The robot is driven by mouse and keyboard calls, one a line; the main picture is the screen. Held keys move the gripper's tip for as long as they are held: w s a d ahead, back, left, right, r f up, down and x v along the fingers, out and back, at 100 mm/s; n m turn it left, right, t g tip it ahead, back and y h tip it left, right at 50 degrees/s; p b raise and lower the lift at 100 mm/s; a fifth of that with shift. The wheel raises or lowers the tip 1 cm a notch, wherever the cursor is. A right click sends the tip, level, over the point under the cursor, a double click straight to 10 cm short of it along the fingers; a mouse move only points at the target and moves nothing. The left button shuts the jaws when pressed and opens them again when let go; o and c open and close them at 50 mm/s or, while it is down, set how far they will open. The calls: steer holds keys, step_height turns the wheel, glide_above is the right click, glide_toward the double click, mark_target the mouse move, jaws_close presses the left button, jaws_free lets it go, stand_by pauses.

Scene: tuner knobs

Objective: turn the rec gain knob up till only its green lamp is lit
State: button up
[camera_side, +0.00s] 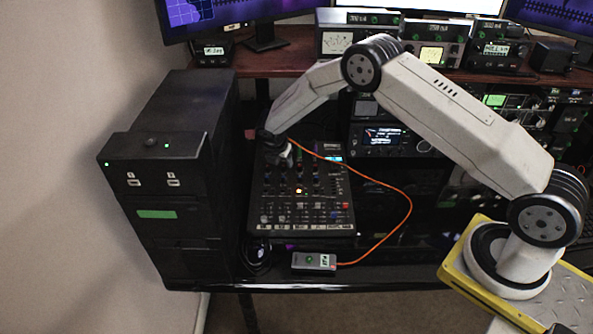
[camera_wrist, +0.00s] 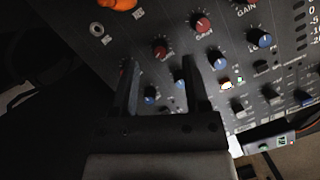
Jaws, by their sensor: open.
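The mixer (camera_side: 330,215) lies on the desk with rows of small knobs. My gripper (camera_side: 279,155) is over its upper left part. In the wrist view my gripper (camera_wrist: 158,66) is open, with a red knob (camera_wrist: 161,52) just beyond and between its fingertips. Another red knob (camera_wrist: 203,25) is up and right, with "GAIN" lettering near the top edge. Blue knobs (camera_wrist: 220,63) sit in the rows below. A lit amber-white lamp (camera_wrist: 228,85) shows on the panel; it looks amber in the side view (camera_side: 298,191). I cannot read which knob is the rec gain.
An orange cable (camera_side: 407,200) runs from near my gripper, over the mixer, to a small grey box (camera_side: 313,261) with a green light at the desk's front. A black cabinet (camera_side: 165,215) stands close on the left. Rack gear (camera_side: 390,138) is at the back right.

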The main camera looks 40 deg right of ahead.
mark_target(284, 167)
steer(key=shift+x, duration=1.5)
jaws_close()
